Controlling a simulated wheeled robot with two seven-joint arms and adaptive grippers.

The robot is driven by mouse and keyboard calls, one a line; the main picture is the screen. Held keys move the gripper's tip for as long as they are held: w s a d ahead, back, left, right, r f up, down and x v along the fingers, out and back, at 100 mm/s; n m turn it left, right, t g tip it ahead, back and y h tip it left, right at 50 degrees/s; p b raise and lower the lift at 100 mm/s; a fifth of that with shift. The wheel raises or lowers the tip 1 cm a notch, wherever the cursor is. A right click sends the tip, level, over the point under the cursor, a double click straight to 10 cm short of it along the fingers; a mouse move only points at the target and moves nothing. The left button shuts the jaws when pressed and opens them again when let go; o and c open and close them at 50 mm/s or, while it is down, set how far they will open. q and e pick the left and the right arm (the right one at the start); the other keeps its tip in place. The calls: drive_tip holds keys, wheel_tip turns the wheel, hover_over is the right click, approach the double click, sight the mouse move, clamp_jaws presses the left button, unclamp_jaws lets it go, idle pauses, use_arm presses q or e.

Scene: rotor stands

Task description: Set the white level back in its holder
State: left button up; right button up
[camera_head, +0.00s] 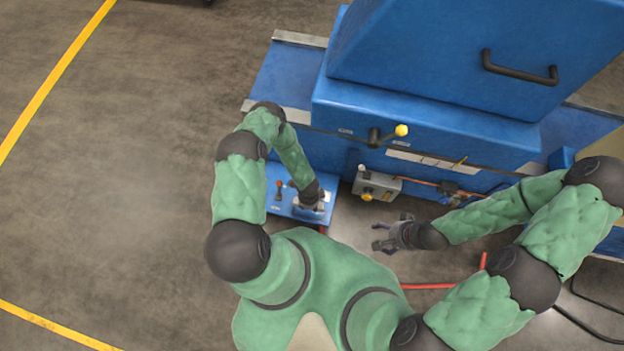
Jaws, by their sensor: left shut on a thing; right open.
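My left gripper (308,204) points down over a small blue platform (277,208) at the foot of the big blue machine. It is shut on a small pale thing at its fingertips, which fits the white level, though the hand hides most of it. I cannot tell whether the level touches the platform. A holder for it cannot be made out clearly. My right gripper (383,236) is open and empty over the floor, to the right of the platform.
A dark lever with a red tip (278,188) stands on the platform beside my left gripper. A grey control box (377,185) with a yellow knob is to the right. The blue machine (420,110) carries a yellow-tipped handle (401,130). A red hose (430,286) lies on the floor.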

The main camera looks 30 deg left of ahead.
use_arm(q)
drive_tip(key=shift+s+d+f, duration=0.2)
drive_tip(key=shift+d+f, duration=0.05)
drive_tip(key=shift+f, duration=0.25)
drive_tip(key=b, duration=0.4)
hover_over(310, 215)
drive_tip(key=shift+f, duration=2.85)
drive_tip(key=shift+f, duration=2)
drive_tip(key=o, duration=1.4)
drive_tip(key=shift+r, duration=0.1)
drive_tip(key=shift+r+p, duration=5.45)
drive_tip(key=shift+r, duration=1)
